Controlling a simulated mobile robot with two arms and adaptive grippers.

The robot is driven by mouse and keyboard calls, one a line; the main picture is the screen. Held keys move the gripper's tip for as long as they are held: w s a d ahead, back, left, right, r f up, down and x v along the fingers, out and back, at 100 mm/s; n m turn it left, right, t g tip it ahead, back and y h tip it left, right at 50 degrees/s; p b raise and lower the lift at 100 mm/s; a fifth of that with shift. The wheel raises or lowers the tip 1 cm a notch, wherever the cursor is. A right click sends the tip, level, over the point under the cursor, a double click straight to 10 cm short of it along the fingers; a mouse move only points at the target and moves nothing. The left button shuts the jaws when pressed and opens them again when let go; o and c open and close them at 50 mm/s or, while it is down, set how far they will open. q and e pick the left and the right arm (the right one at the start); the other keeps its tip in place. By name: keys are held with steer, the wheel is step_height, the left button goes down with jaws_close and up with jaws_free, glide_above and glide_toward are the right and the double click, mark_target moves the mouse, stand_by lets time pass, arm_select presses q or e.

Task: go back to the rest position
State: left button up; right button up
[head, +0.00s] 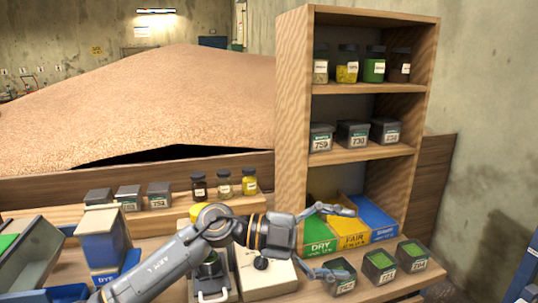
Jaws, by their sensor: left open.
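My left arm comes in from the lower left, and my left gripper (338,241) is over the workbench (160,243) in the middle of the view. Its two fingers are spread apart, one above the other, and nothing is between them. The fingers are in front of the green DRY bin (317,243) and near a small dark box (344,266) of green material. I cannot tell whether the lower finger touches that box. My right gripper does not show. My arm hides part of a white device (265,283) and a dark apparatus behind it.
A wooden shelf (292,120) with jars and labelled tins stands behind the bench. A yellow bin (350,230) and blue bin (374,218) are beside the green one. Small jars (224,185) line a ledge at left. A blue-and-white container (103,238) stands at left.

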arm_select(q)
steer(key=w+a+r+n+t+h, duration=0.1)
steer(key=w+a+n+t, duration=0.25)
steer(key=n+t, duration=0.5)
steer(key=w+a+r+n+t, duration=0.1)
steer(key=w+a+n+t, duration=0.1)
steer(key=a+n+t, duration=0.45)
steer(key=w+a+f+n+t+y, duration=0.1)
steer(key=a+f+n+t+y, duration=0.55)
steer(key=f+n+y, duration=0.3)
steer(key=s+a+f+n+g+y, duration=0.25)
steer(key=a+f+y, duration=0.2)
steer(key=f, duration=0.25)
steer(key=s+a+f+n+g+y, duration=0.2)
steer(key=s+a+f+g+y, duration=0.1)
steer(key=a+f, duration=0.4)
steer(key=s+a+f+g, duration=0.3)
steer(key=s+f+g, duration=0.3)
steer(key=s, duration=0.7)
steer(key=s+a+f+g, duration=0.2)
steer(key=s+f+g, duration=0.3)
steer(key=s+f, duration=0.9)
steer(key=f, duration=2.2)
steer(key=s+a+f+m+g, duration=0.1)
steer(key=s+a+f+g, duration=0.1)
steer(key=s+f, duration=1.2)
steer(key=shift+s+a+f+y, duration=0.4)
steer(key=shift+s+a, duration=0.1)
steer(key=shift+s, duration=0.75)
